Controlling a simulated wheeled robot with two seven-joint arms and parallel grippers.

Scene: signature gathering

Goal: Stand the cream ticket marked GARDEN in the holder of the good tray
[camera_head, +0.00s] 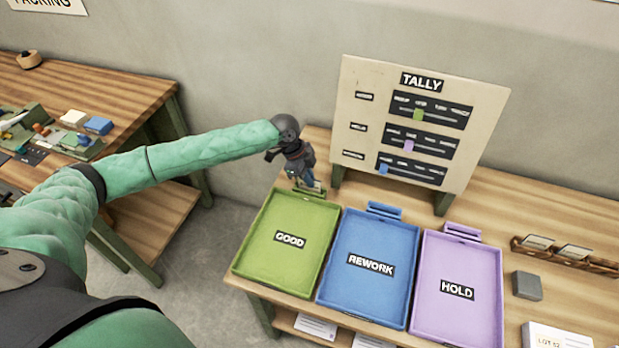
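The green good tray (254,257), marked GOOD, lies on the table at the left of a row of three trays. Its holder is at the tray's back edge, mostly hidden behind my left gripper. My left gripper (307,180) points down right at that holder. A small pale piece (318,185), perhaps the cream ticket, shows at its fingertips; no word on it can be read. I cannot tell whether the fingers are closed on it or whether it stands in the holder. My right gripper is not in view.
A blue REWORK tray (368,239) and a purple HOLD tray (460,262) stand to the right. The TALLY board (480,103) rises behind them. A wooden rack (563,258) with pale cards, a grey block (527,286) and a white stack (556,336) are farther right.

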